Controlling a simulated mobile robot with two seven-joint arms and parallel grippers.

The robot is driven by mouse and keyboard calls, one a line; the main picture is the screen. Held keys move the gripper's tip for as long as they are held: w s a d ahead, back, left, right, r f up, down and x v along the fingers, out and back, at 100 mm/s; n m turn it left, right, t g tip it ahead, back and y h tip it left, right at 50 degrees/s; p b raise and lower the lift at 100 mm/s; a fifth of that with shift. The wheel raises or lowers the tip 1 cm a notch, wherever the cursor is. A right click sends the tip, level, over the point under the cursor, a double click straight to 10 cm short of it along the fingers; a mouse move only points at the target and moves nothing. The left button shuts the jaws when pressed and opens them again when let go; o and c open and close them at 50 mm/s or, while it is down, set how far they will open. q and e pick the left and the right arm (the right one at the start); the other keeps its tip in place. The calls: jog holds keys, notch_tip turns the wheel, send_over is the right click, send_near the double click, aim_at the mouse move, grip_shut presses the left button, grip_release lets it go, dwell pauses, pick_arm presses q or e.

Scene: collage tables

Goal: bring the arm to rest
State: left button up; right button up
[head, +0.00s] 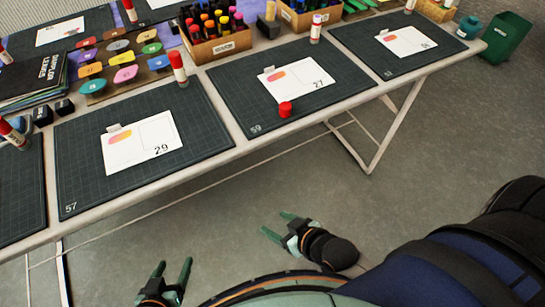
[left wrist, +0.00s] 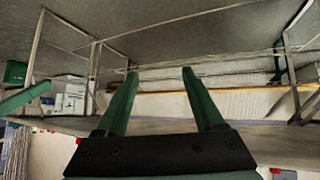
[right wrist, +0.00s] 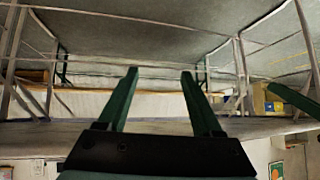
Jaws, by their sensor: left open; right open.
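My left gripper (head: 172,277) is low over the floor in front of the table, at the lower left of the head view. It is open and empty, and its two green fingers also show in the left wrist view (left wrist: 160,80). My right gripper (head: 277,226) is to the right of it, also below the table's front edge. It is open and empty, with its fingers apart in the right wrist view (right wrist: 160,80). Neither gripper touches anything that I can see.
The table (head: 225,157) runs along the far side, with dark mats, white cards (head: 140,142), a red cap (head: 285,109) and glue sticks (head: 178,68). A box of markers (head: 222,46) stands behind. A green bin (head: 507,38) is at the far right. Floor (head: 225,210) around my grippers is clear.

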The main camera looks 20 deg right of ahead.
pick_arm(q)
jog(key=s+a+r+p, duration=0.1)
jog(key=a+r+p, duration=0.2)
jog(key=r+p, duration=0.6)
jog(key=p, duration=0.3)
jog(key=shift+s+a+r+n+y, duration=0.2)
jog(key=shift+s+a+n+y, duration=0.15)
jog(key=shift+s+n+y, duration=0.05)
pick_arm(e)
jog(key=s+d+r, duration=0.1)
jog(key=d+r, duration=0.2)
jog(key=r, duration=0.6)
jog(key=shift+s+d+r+m+h, duration=0.2)
jog(key=shift+s+r+m+h, duration=0.05)
jog(key=shift+s+m+h, duration=0.15)
